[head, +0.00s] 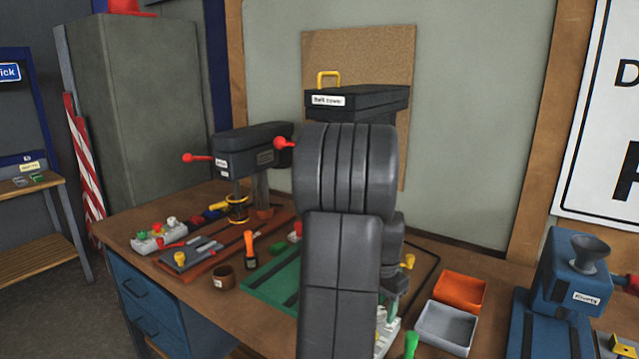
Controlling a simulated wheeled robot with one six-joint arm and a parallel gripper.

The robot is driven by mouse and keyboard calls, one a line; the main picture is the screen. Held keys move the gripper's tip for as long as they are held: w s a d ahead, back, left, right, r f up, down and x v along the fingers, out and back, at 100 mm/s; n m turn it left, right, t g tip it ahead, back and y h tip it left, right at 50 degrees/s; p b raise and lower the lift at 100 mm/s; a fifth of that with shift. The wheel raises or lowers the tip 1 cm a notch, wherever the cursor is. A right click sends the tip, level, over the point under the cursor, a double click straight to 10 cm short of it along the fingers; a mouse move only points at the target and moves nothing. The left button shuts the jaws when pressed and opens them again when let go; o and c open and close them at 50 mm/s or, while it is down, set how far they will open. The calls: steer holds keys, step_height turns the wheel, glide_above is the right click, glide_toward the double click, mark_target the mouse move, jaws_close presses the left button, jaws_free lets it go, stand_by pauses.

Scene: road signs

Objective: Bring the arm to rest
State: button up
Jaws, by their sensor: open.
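My arm stands in the middle of the head view, with its large dark grey links close to the camera. My gripper does not show; it may be hidden behind these links. The arm blocks the view of the middle of the wooden workbench (125,222) and much of a machine with a labelled black belt cover (375,98). I cannot tell whether the arm touches anything.
A smaller drill press (250,150) stands left of the arm. A brown cup (222,277) and an orange-handled tool (249,250) sit near it. An orange tray (460,290), a grey tray (446,327) and a blue machine (572,275) are at the right. Floor shows at the lower left.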

steer(key=shift+m, duration=0.8)
step_height(320, 180, up, 7)
steer(key=shift+r, duration=0.2)
